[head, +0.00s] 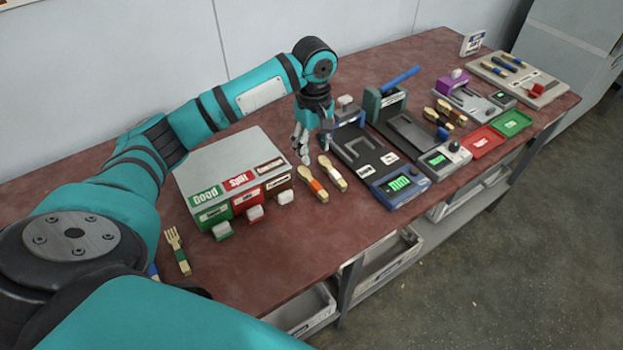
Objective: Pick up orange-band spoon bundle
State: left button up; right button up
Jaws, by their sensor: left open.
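The orange-band spoon bundle (316,189) lies on the reddish-brown table (300,245), just right of the sorting box. It is pale wood with an orange band near its middle. A similar bundle with a pale band (334,174) lies close beside it on the right. My left gripper (309,154) points down above and behind the far ends of these two bundles. It is open, with nothing seen between its fingers. The exact gap between its fingertips and the orange-band bundle is hard to tell. My right gripper is not in view.
A grey box (222,162) with green, red and brown labelled fronts stands left of the bundles. A fork-like wooden piece (177,250) lies at the left. The table in front is clear.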

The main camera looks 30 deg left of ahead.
pick_arm(q)
send_over(312, 181)
notch_tip(312, 181, down, 4)
jog(key=shift+w+d+f, duration=0.1)
jog(key=shift+w, duration=0.05)
notch_tip(312, 181, down, 3)
notch_tip(312, 181, down, 4)
jog(key=shift+f+p, duration=0.2)
jog(key=shift+p, duration=0.25)
jog(key=shift+f, duration=0.2)
jog(key=shift+c, duration=0.7)
grip_shut()
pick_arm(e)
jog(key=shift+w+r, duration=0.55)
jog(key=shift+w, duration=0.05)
